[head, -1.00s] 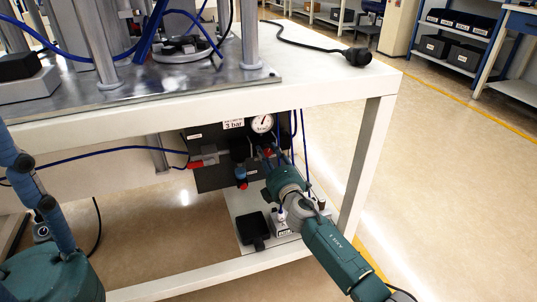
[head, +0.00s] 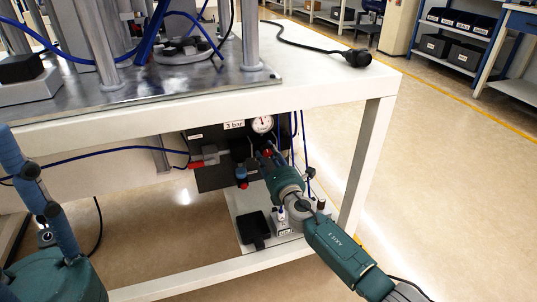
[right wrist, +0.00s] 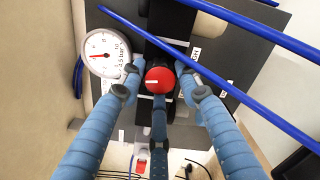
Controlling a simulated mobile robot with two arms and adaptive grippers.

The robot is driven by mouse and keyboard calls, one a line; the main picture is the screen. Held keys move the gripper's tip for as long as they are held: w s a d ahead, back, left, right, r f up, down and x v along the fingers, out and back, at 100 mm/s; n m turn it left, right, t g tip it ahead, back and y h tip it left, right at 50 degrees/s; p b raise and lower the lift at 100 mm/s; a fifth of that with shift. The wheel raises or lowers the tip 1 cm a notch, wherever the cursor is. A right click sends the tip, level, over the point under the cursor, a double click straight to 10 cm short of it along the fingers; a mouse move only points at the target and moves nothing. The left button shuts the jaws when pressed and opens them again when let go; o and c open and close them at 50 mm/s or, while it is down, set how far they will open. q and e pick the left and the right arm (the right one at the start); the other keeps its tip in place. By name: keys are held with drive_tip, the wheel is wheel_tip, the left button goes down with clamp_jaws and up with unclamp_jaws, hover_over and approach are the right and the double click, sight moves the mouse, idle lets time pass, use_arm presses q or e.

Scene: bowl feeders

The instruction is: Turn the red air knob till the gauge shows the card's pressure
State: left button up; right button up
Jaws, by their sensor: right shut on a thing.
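The red air knob (right wrist: 158,80) shows in the right wrist view with a small white mark on its face. My right gripper (right wrist: 160,88) is shut on it, its blue fingers set around the rim. In the head view the right gripper (head: 266,156) reaches under the bench and partly covers the knob. The round white pressure gauge (right wrist: 104,53) is beside the knob; its red needle points left in the wrist view, and the exact reading is unclear. My left gripper (head: 42,200) is cut off at the left edge.
Blue hoses (right wrist: 222,72) cross close to the right gripper. A red-handled valve (head: 203,160) sits left on the dark panel. The bench leg (head: 366,165) stands right of my right arm. A black pedal (head: 254,229) lies on the lower plate.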

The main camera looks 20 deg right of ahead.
drive_tip(key=shift+s+a+f, duration=0.1)
drive_tip(key=shift+a+f, duration=0.2)
drive_tip(key=shift+a, duration=0.15)
drive_tip(key=o, duration=1.2)
drive_tip(key=shift+c, duration=0.2)
drive_tip(key=shift+d+r, duration=0.1)
drive_tip(key=shift+d, duration=0.1)
drive_tip(key=shift+s, duration=0.15)
drive_tip(key=s, duration=1.1)
drive_tip(key=shift+s+d, duration=0.15)
drive_tip(key=shift+s, duration=0.15)
